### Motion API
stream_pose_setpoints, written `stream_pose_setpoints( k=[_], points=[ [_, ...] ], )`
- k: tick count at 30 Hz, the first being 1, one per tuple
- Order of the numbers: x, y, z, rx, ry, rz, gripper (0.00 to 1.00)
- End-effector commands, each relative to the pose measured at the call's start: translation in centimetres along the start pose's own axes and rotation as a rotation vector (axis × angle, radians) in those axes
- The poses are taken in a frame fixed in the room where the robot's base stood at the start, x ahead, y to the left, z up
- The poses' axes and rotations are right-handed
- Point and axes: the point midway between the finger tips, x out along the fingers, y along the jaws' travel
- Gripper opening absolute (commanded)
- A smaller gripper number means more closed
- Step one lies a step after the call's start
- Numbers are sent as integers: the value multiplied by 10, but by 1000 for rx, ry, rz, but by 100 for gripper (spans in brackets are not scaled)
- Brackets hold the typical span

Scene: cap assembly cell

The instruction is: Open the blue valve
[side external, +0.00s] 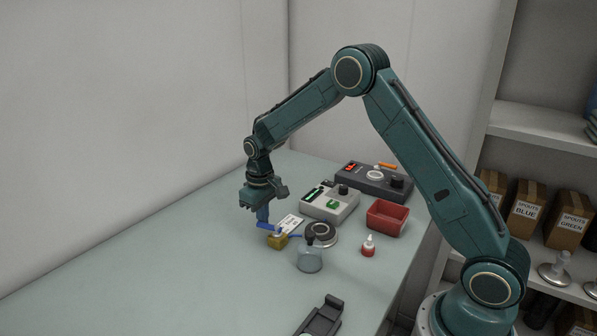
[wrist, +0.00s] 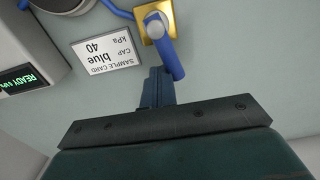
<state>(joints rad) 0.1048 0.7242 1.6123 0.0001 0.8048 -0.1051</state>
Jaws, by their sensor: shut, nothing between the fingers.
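The blue valve has a square brass body (side external: 277,241) on the table and a blue lever handle (side external: 267,226) on top. In the wrist view the brass body (wrist: 150,27) is at the top, and the blue handle (wrist: 170,52) runs from it down toward my fingers. A blue tube (wrist: 117,10) leaves the body to the left. My gripper (side external: 262,217) points down at the handle's free end. In the wrist view my gripper (wrist: 157,73) is shut and empty, its fingertips just left of the handle's end. I cannot tell whether they touch it.
A sample card (wrist: 107,48) reading "CAP blue 40 kPa" lies beside the valve. Close by are a round dark-topped unit (side external: 322,235), a clear bottle (side external: 310,258), a grey device (side external: 330,205), a red tray (side external: 387,217) and a red-and-white cap (side external: 368,246). The table's left side is clear.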

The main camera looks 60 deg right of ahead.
Motion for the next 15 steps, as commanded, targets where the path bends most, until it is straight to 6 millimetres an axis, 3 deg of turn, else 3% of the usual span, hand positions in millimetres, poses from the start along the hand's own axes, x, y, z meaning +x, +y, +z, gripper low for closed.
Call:
stream_pose_setpoints(
  k=[15],
  points=[
    [0, -4, 0, -1, 0, 0, 0]
  ],
)
